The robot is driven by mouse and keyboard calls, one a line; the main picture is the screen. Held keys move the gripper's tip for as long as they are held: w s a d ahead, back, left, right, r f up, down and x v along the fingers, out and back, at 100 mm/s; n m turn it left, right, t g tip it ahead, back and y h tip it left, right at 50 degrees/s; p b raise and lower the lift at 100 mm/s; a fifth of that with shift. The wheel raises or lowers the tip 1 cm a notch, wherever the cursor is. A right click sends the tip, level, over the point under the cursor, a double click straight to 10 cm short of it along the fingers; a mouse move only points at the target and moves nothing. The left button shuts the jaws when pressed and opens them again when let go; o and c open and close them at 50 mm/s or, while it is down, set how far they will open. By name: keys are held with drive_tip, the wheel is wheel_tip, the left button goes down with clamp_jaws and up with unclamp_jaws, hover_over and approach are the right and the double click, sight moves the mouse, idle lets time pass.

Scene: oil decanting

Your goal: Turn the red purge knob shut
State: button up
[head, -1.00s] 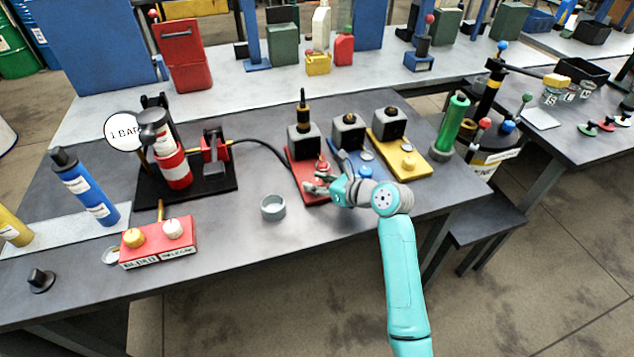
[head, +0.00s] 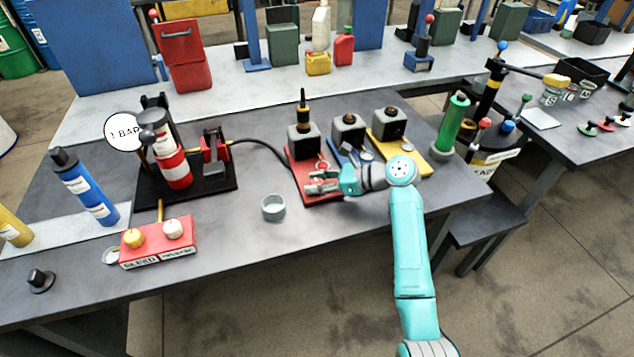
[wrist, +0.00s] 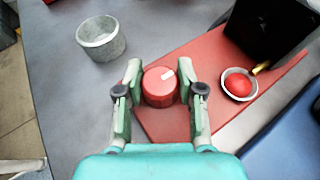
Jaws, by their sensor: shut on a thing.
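The red purge knob (wrist: 160,87) is a ribbed round knob with a white mark on its top, pointing to the upper right in the wrist view. It sits on the red base plate (wrist: 203,82), which also shows in the head view (head: 297,168). My gripper (wrist: 160,77) is shut on the knob, one finger on each side. In the head view my gripper (head: 318,182) is low over the front of the red plate, and its fingers hide most of the knob.
A red ball in a small cup (wrist: 238,84) and a black block (head: 304,138) share the plate. A grey cup (head: 273,207) stands left of my gripper. Blue (head: 370,168) and yellow (head: 415,162) plates lie to the right. A black hose (head: 262,147) runs behind.

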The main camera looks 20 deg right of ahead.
drive_tip(key=o, duration=1.2)
drive_tip(key=shift+c, duration=0.2)
drive_tip(key=shift+d, duration=0.1)
drive_tip(key=v, duration=1.2)
drive_tip(key=shift+f, duration=0.1)
drive_tip(key=shift+s, duration=0.1)
